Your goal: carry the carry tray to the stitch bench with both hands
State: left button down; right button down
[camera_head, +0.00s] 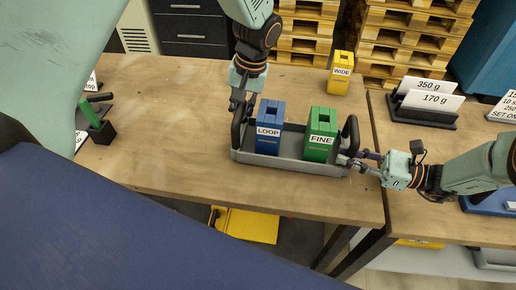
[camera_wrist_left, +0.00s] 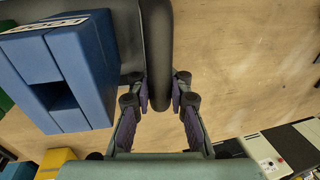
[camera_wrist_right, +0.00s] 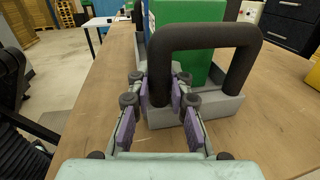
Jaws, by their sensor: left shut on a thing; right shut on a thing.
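The grey carry tray (camera_head: 288,162) has a dark handle at each end and sits on or just over the wooden table; I cannot tell which. It holds a blue box marked LOOP (camera_head: 269,128) and a green box marked FINE (camera_head: 321,135), both upright. My left gripper (camera_head: 238,102) is shut on the tray's left handle (camera_head: 239,125); in the left wrist view the fingers (camera_wrist_left: 160,95) flank the dark bar. My right gripper (camera_head: 352,163) is shut on the right handle (camera_head: 351,135); in the right wrist view the fingers (camera_wrist_right: 160,95) close around one handle post.
A yellow box marked WIDE (camera_head: 341,72) stands at the table's back edge. A second table on the right bears a rack of cards marked 350 g and 170 g (camera_head: 427,103). A green-handled tool (camera_head: 92,118) is at the left.

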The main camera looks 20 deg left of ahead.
pick_arm(q)
jog(key=shift+w+f, duration=0.1)
pick_arm(e)
jog(key=shift+w+d+f, duration=0.1)
pick_arm(q)
jog(key=c, duration=1.7)
grip_release()
pick_arm(e)
jog(key=c, duration=1.6)
grip_release()
pick_arm(q)
jog(key=o, duration=0.4)
jog(key=shift+s, duration=0.35)
pick_arm(e)
jog(key=o, duration=0.4)
jog(key=shift+s, duration=0.3)
pick_arm(q)
jog(key=shift+o, duration=0.2)
jog(key=shift+w, duration=0.1)
jog(key=shift+w, duration=0.1)
pick_arm(e)
jog(key=shift+w, duration=0.15)
